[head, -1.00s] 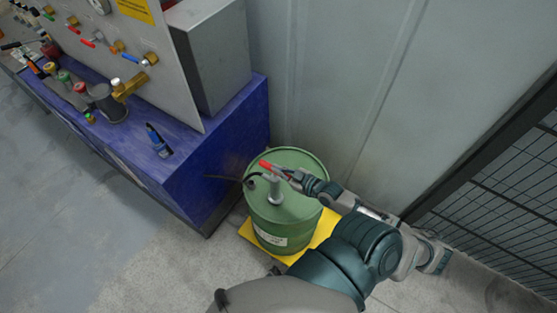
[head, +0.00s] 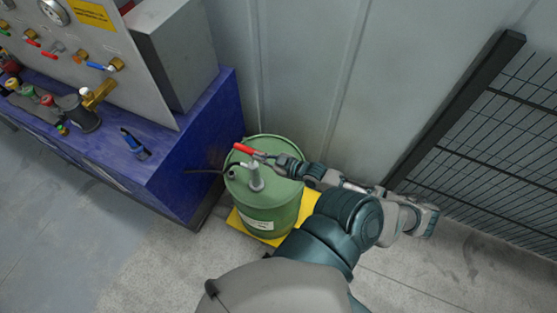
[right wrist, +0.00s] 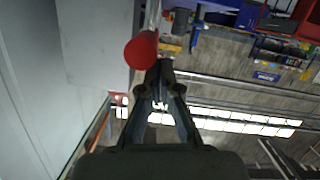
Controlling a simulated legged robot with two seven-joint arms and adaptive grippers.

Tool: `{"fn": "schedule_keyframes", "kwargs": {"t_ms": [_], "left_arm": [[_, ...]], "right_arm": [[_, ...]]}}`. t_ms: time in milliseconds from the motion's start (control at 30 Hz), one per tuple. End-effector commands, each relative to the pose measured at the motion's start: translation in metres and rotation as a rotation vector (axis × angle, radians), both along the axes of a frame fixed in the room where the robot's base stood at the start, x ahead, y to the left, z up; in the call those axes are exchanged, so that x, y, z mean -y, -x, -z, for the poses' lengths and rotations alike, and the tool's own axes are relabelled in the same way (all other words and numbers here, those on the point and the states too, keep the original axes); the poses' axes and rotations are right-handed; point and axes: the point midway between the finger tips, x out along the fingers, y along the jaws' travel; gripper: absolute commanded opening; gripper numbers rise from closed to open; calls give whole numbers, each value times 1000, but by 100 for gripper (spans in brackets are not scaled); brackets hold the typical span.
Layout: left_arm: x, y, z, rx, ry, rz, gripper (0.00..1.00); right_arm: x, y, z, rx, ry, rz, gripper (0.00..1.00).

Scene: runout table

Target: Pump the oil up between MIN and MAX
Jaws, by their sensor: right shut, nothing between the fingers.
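A green oil drum (head: 262,212) stands upright on a yellow base (head: 241,226) beside the blue bench. A grey hand pump (head: 256,180) rises from its lid, with a red-gripped handle (head: 244,148) at its top. A dark hose (head: 205,172) runs from the pump towards the bench. My right gripper (head: 268,158) is shut and empty, right beside the handle below its red grip; I cannot tell whether they touch. In the right wrist view the red grip (right wrist: 141,50) is close to the fingertips (right wrist: 159,88). No MIN or MAX marks are readable. My left gripper is out of view.
The blue bench (head: 195,145) carries a grey panel with gauge and valves, and a grey box (head: 178,50). A pale wall (head: 300,70) stands close behind the drum. A dark mesh fence (head: 490,150) is on the right. The floor (head: 160,260) in front is clear.

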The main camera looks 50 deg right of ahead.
Motion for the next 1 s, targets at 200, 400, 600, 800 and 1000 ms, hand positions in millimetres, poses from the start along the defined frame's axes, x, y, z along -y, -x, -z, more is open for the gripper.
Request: {"fn": "schedule_keyframes", "kwargs": {"t_ms": [200, 400, 600, 800, 1000], "left_arm": [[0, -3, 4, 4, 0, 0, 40], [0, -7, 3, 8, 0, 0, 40], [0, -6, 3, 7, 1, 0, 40], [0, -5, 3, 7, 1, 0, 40], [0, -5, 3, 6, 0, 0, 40]], "right_arm": [[11, 39, -5, -7, 2, 0, 0], [16, 60, -13, -2, 1, 0, 0], [17, 65, -16, 1, 1, 1, 0], [15, 65, -17, 4, 2, 0, 0], [16, 65, -17, 4, 1, 0, 0]]}}
